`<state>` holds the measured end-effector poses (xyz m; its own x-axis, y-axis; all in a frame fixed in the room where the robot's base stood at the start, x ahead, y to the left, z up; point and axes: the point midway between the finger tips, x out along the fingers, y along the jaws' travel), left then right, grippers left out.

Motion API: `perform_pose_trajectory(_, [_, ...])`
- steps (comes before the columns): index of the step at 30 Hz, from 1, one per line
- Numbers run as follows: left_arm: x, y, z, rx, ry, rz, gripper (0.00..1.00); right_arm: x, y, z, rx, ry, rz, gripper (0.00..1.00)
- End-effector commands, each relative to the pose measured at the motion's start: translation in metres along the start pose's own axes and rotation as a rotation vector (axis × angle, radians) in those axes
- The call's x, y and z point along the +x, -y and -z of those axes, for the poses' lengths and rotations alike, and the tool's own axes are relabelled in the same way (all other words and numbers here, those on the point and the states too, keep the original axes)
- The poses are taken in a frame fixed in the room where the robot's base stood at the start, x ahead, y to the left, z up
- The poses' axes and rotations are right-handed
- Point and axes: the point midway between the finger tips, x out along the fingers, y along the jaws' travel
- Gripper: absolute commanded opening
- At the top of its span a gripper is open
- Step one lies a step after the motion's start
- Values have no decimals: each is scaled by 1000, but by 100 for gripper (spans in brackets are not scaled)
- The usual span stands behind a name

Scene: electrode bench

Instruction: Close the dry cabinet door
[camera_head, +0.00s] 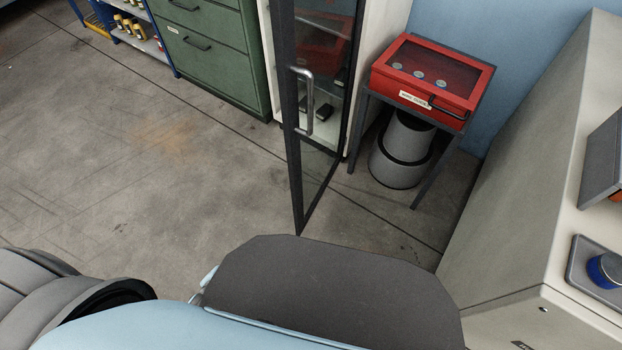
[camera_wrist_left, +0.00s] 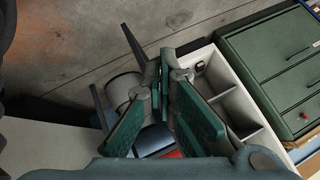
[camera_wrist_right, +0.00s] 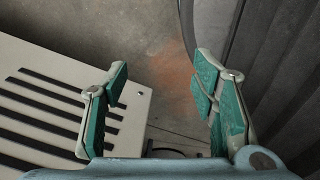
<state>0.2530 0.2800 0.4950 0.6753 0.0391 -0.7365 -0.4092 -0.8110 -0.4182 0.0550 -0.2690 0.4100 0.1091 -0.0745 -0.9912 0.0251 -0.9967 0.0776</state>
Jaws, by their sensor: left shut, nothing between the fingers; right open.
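The dry cabinet door (camera_head: 297,160), a dark-framed glass panel with a metal bar handle (camera_head: 307,102), stands open in the head view, swung out toward me. The pale dry cabinet (camera_head: 385,18) stands behind it, with small dark items on a shelf seen through the glass. Neither gripper shows in the head view. In the left wrist view my left gripper (camera_wrist_left: 163,68) is shut and empty, above a pale shelved unit (camera_wrist_left: 208,52) that looks like the cabinet; contact with the door cannot be told. My right gripper (camera_wrist_right: 160,70) is open and empty beside a pale slotted panel.
A red case (camera_head: 425,85) sits on a dark stand right of the cabinet, with a grey bin (camera_head: 395,172) beneath. A green drawer unit (camera_head: 215,50) stands left of the cabinet. A pale bench (camera_head: 530,190) is at the right. Floor left of the door is clear.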

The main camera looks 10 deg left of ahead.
Motion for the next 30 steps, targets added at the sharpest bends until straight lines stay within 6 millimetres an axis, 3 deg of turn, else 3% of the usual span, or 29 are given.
perform_pose_trajectory(1, [26,19,43,173,-182,78,0,34,3,-2,0,-3,0,53])
perform_pose_trajectory(3, [23,44,123,481,-459,208,0,58,5,-4,-2,-4,0,53])
perform_pose_trajectory(4, [15,48,154,608,-565,265,0,67,5,-5,-2,-4,0,53])
perform_pose_trajectory(6, [-10,48,208,864,-766,385,0,82,6,-7,-3,-3,-1,53])
perform_pose_trajectory(8, [-29,42,234,1010,-874,455,0,89,6,-8,-3,-3,-1,53])
perform_pose_trajectory(10, [-40,40,250,1085,-926,490,0,88,6,-8,-4,-2,-2,53])
perform_pose_trajectory(13, [-38,40,263,1091,-932,494,0,84,3,-8,-6,0,-5,53])
perform_pose_trajectory(26, [12,32,336,1084,-929,491,0,93,-5,-11,-14,3,-17,53])
perform_pose_trajectory(30, [16,55,321,1088,-926,489,0,99,-4,-11,-16,1,-17,53])
